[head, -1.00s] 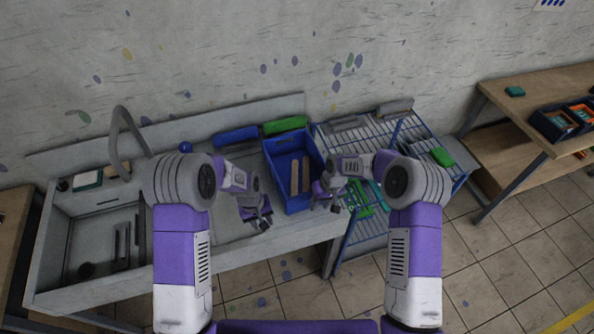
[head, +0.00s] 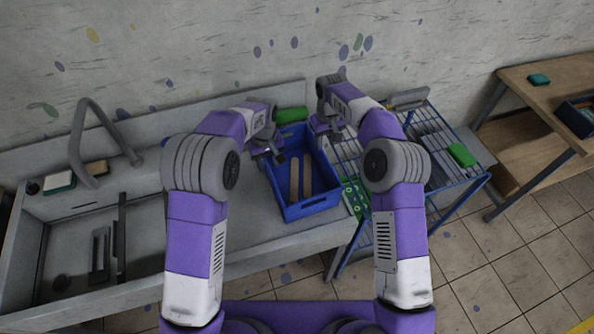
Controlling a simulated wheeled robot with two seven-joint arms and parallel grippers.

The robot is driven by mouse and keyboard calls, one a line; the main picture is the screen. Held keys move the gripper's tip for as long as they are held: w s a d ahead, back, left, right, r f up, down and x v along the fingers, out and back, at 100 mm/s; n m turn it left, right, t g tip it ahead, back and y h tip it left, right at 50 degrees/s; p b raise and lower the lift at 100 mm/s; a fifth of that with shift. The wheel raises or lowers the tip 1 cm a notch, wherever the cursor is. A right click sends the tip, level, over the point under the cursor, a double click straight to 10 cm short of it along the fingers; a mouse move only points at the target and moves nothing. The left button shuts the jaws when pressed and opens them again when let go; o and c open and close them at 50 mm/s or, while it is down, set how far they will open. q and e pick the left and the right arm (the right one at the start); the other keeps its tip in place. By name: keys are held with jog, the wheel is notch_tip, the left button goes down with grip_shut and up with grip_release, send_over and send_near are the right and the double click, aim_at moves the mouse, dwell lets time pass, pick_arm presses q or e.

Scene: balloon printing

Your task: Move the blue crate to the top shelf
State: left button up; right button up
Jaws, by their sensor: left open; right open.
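The blue crate (head: 308,209) sits on the grey sink counter, near its right end. Two flat tan pieces lie inside it. My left gripper (head: 276,160) is open at the crate's left wall, near the back. My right gripper (head: 326,132) is open by the crate's right wall, near its back right corner. I cannot tell whether either gripper touches the crate. A blue wire shelf rack (head: 383,236) stands just right of the counter, partly hidden by my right arm.
A sink with a curved tap (head: 78,140) is at the left. A green item (head: 291,115) lies behind the crate. Another green item (head: 462,155) and a green patterned piece (head: 352,197) are on the rack. A wooden table (head: 545,88) stands at the right.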

aim_at(269, 169)
pick_arm(q)
jog(key=shift+w+f, duration=0.45)
jog(key=shift+f, duration=0.25)
pick_arm(e)
jog(key=shift+w+f, duration=0.45)
jog(key=shift+f, duration=0.3)
pick_arm(q)
jog(key=shift+w+f, duration=0.15)
jog(key=shift+w, duration=0.2)
pick_arm(e)
jog(key=shift+w+f, duration=0.15)
jog(key=shift+w, duration=0.2)
pick_arm(q)
jog(key=shift+s+r, duration=0.3)
jog(key=shift+s, duration=0.1)
pick_arm(e)
jog(key=shift+s+r, duration=0.3)
jog(key=shift+s, duration=0.1)
pick_arm(q)
jog(key=shift+w+f, duration=0.1)
jog(key=shift+f, duration=0.45)
pick_arm(e)
jog(key=shift+w+f, duration=0.1)
jog(key=shift+f, duration=0.4)
pick_arm(q)
notch_tip(269, 169, down, 7)
jog(key=shift+r, duration=0.15)
pick_arm(e)
notch_tip(269, 169, down, 7)
jog(key=shift+r, duration=0.1)
